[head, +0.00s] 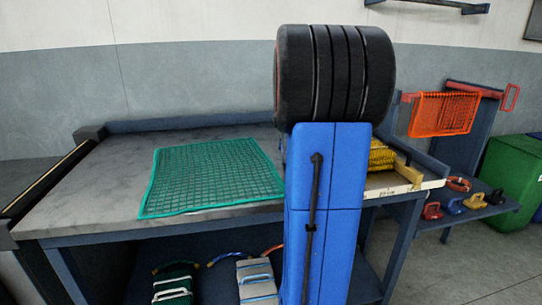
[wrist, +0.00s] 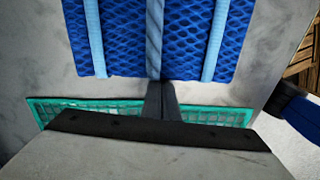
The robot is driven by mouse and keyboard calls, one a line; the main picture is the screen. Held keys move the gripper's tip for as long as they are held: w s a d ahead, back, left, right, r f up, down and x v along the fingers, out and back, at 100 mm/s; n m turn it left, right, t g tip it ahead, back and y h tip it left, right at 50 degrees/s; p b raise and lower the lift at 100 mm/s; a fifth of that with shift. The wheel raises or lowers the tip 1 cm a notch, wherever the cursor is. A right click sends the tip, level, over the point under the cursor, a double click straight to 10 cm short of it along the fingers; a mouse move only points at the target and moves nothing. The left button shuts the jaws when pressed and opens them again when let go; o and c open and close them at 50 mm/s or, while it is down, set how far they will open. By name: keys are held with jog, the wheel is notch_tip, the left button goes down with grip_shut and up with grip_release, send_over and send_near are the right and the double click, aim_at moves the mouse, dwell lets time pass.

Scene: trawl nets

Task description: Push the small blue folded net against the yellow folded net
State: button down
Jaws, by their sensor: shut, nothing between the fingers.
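The small blue folded net (wrist: 125,35) fills the upper middle of the wrist view, with lighter blue straps across it. My gripper (wrist: 158,84) is shut and empty, its dark fingers at the net's near edge; whether they touch it I cannot tell. In the head view my blue arm hides both the gripper and the blue net. The yellow folded net (head: 380,155) shows just right of my arm, partly hidden by it, on the right part of the table. It is not visible in the wrist view.
A green net (head: 212,177) lies flat on the grey table (head: 95,190); its edge also shows in the wrist view (wrist: 225,113). A tan block (head: 408,172) sits at the table's right edge. An orange net (head: 444,113) hangs further right. The table's left part is clear.

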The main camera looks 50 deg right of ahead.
jog(key=s+d, duration=0.2)
jog(key=d, duration=0.1)
jog(key=shift+s+d, duration=0.15)
jog(key=shift+d, duration=0.05)
